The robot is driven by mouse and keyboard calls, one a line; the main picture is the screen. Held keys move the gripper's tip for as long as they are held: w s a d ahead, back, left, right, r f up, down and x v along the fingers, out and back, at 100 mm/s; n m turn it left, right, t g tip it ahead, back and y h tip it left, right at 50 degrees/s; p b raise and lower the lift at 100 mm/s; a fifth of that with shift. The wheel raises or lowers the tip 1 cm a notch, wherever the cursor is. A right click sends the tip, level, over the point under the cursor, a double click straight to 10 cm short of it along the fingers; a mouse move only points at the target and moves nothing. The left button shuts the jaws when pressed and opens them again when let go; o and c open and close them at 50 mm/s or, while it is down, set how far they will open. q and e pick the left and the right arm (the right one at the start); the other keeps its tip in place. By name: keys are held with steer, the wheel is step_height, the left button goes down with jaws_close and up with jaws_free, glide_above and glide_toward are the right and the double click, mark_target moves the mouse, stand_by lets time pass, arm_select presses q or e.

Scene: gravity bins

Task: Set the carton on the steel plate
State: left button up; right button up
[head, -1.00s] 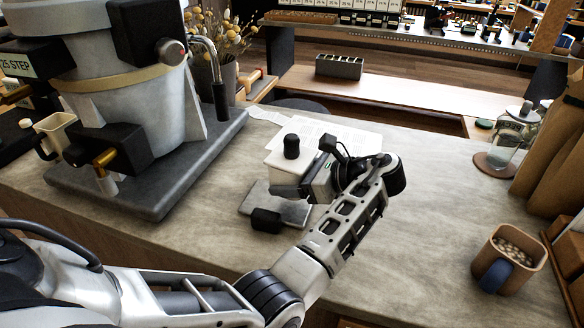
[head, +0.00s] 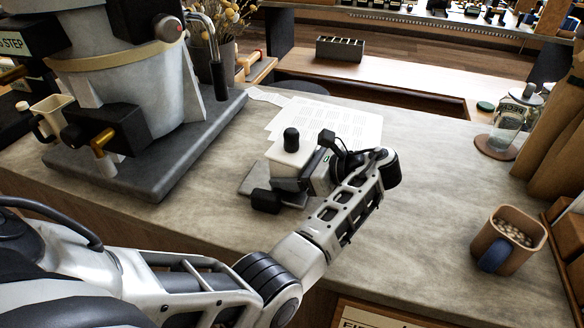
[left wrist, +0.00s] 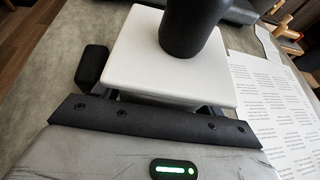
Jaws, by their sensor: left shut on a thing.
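The carton is a pale, boxy container (head: 287,162) with a black cap, upright over the grey steel plate (head: 256,180) on the counter. It hides much of the plate. I cannot tell whether its base touches the plate. My left gripper (head: 297,174) is shut on the carton, reaching in from the right side. One black fingertip shows at the carton's near side; the other is partly hidden. In the left wrist view the carton's white top (left wrist: 140,55) and dark cap fill the middle, with a black fingertip at its left. My right gripper is not in view.
A large machine on a dark slab (head: 165,180) stands at the left. Printed sheets (head: 330,120) lie behind the carton. A mug of beans (head: 510,240) and a glass jar (head: 512,125) stand at the right. The counter between carton and mug is clear.

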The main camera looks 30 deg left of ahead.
arm_select(q)
steer(key=shift+f, duration=0.4)
steer(key=o, duration=1.3)
steer(key=shift+c, duration=1.2)
steer(key=b+v, duration=0.1)
steer(key=v, duration=0.6)
steer(key=shift+d, duration=0.25)
